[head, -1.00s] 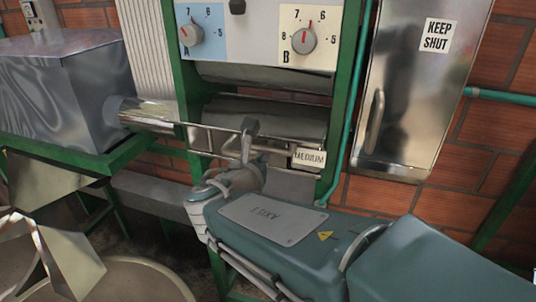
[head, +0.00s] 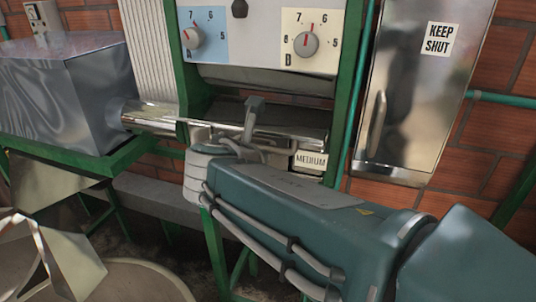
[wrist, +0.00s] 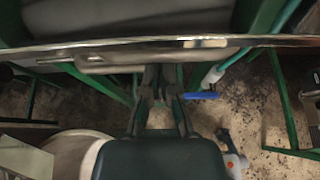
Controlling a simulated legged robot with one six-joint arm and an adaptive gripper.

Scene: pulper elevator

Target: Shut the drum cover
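The drum cover (head: 290,116) is a shiny curved metal sheet between the green posts of the machine, below the two dials. A dark gap shows above it in the head view. My gripper (head: 254,112) is at that front edge, left of the MEDIUM plate; my wrist partly hides the edge there. In the wrist view my gripper's two dark fingers (wrist: 161,74) reach up to the edge, close together. I cannot tell whether they touch it or are fully shut.
A steel hopper box (head: 75,85) stands at the left, joined by a pipe. A steel cabinet (head: 415,95) marked KEEP SHUT hangs at the right. A blue handle (wrist: 201,95) shows below the cover. A round pale tub (head: 135,278) is at the lower left.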

